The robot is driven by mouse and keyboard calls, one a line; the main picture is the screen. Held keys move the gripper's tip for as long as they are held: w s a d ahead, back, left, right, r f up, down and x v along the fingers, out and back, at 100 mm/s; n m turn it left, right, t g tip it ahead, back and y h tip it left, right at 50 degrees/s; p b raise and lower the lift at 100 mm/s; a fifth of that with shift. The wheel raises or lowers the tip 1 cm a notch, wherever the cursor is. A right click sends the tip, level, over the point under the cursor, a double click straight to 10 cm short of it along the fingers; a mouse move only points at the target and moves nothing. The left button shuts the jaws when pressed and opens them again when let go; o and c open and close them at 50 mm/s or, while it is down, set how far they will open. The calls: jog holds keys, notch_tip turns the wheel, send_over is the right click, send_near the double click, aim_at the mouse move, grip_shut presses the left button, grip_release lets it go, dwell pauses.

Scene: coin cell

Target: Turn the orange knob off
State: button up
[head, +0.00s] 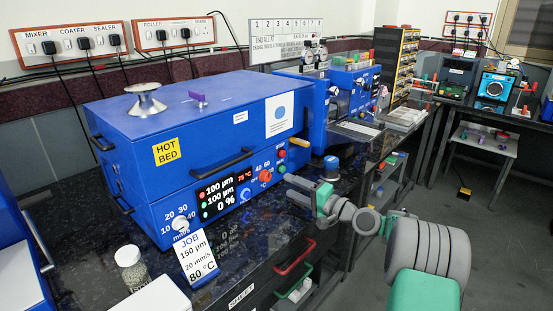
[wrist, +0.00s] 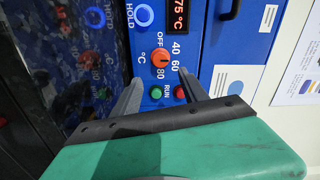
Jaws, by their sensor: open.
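My gripper (head: 298,190) is in front of the panel, to the right of the knob in the head view. In the wrist view my gripper (wrist: 160,75) is open and empty, its fingers apart, with the knob beyond the tips and roughly between them. No contact with the knob shows.
A green button (wrist: 156,93) and a red button (wrist: 180,92) lie close to the knob, between the fingers in the wrist view. A blue-ringed HOLD button (wrist: 144,15) is on the knob's other side. A job card (head: 195,258) and bead jar (head: 132,268) stand at the front left.

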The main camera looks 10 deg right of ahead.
aim_at(269, 178)
notch_tip(269, 178, up, 2)
jog(key=m+p, duration=0.6)
jog(key=shift+s+a, duration=0.15)
jog(key=shift+s+a+f+m+p, duration=0.1)
jog(key=shift+f+m+p, duration=0.05)
jog(key=shift+m+p, duration=0.45)
jog(key=shift+s+f+m+p, duration=0.1)
jog(key=shift+f+m+p, duration=0.05)
jog(key=shift+m+p, duration=0.45)
jog(key=shift+a+f+m+p, duration=0.15)
jog(key=shift+f+m+p, duration=0.2)
jog(key=shift+f+m, duration=0.35)
jog(key=x, duration=0.7)
jog(key=shift+w+a, duration=0.15)
jog(key=shift+w, duration=0.15)
grip_shut()
